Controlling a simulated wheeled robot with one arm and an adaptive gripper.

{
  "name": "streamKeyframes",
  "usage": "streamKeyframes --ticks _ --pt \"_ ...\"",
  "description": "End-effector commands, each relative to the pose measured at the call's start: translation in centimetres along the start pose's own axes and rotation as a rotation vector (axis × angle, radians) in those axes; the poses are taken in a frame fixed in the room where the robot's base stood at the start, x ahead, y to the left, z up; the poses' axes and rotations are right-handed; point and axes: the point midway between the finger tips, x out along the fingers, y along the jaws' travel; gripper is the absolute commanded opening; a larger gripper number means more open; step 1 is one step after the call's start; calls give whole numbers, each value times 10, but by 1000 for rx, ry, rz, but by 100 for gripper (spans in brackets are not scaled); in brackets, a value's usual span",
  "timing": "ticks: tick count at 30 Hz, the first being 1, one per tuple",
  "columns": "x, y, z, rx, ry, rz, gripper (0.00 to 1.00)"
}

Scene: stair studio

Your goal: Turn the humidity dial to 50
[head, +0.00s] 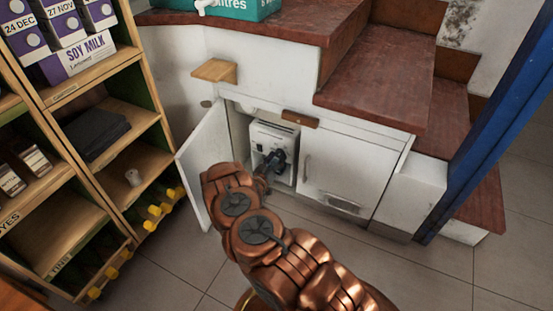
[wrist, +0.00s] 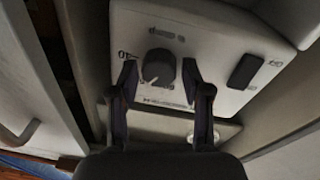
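The humidity dial (wrist: 158,66) is a dark round knob on the front of a white device (head: 289,133) in the open cupboard under the stairs. The printed marks by the dial appear upside down in the wrist view; one at its left looks like 40, and I cannot read the dial's setting. My gripper (wrist: 160,74) is open, one fingertip on each side of the dial, with small gaps showing. Whether the fingers reach over the knob's depth is unclear. In the head view my gripper (head: 273,163) is at the device's front and hides the dial.
A dark switch (wrist: 245,71) is on the same panel. The cupboard's left door (head: 205,160) stands open; the right door (head: 345,178) is shut. A wooden shelf unit (head: 110,150) stands at the left and a blue post (head: 497,120) at the right. Tiled floor (head: 440,265) is clear.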

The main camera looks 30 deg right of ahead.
Motion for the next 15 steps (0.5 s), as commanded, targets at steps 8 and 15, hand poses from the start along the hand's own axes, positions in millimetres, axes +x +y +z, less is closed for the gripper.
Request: streamKeyframes --ticks 8,15 --pt "0 0 0 -1 0 1 62" --pt "-7 0 1 -2 -2 0 62"
